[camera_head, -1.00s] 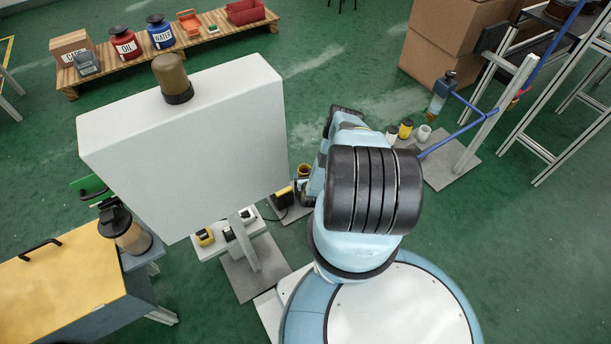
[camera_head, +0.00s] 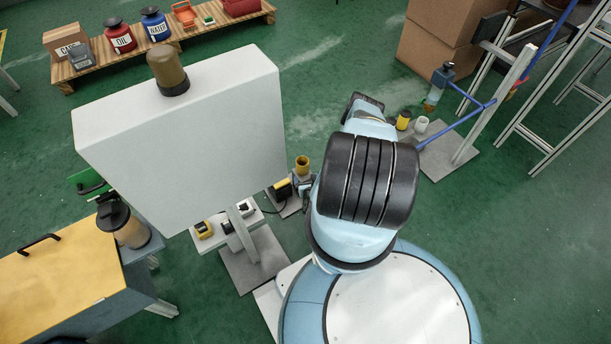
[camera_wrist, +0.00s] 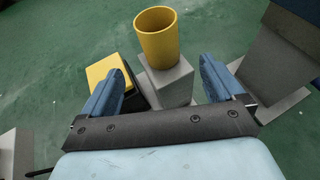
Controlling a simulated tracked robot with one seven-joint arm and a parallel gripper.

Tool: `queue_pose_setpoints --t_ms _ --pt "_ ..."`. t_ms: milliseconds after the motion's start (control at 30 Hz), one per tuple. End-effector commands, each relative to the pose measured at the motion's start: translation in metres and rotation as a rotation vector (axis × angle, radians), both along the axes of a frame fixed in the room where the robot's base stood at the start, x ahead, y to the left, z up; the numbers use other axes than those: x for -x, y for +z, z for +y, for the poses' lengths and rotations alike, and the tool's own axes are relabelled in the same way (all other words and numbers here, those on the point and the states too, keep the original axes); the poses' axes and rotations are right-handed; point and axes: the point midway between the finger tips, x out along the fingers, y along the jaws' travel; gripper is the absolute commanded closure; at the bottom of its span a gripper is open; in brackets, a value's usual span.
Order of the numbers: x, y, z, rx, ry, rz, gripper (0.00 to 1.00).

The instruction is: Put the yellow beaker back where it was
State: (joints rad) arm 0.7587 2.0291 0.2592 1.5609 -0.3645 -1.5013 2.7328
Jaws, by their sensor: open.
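The yellow beaker (camera_head: 303,163) stands upright on a small grey block in the head view, just left of my arm. In the wrist view the yellow beaker (camera_wrist: 157,42) sits on top of the grey block (camera_wrist: 170,82), its open mouth up. My gripper (camera_wrist: 162,82) is open and empty, with its two blue fingers spread. The beaker is beyond the fingertips, roughly centred between them and not touched.
A yellow and black device (camera_wrist: 106,72) lies close beside the block, near the left finger. A large pale panel (camera_head: 185,140) stands left of the arm. Another yellow container (camera_head: 404,120) and a white cup (camera_head: 421,125) stand right of the arm, near a blue-armed stand.

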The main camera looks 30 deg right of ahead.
Motion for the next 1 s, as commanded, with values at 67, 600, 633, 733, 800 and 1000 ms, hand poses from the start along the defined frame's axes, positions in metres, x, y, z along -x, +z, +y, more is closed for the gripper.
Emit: queue_pose_setpoints --t_ms 67,600,633,733,800,1000 --pt "0.004 0.002 0.001 0.0 0.0 -0.001 0.05" --pt "-0.054 0.052 -0.028 0.15 0.145 0.082 0.05" --pt "-0.063 0.061 -0.032 0.175 0.168 0.096 0.05" --pt "-0.09 0.088 -0.042 0.256 0.245 0.143 0.05" --pt "-0.108 0.109 -0.049 0.317 0.297 0.173 0.05" --pt "-0.154 0.173 -0.06 0.485 0.444 0.257 0.05"
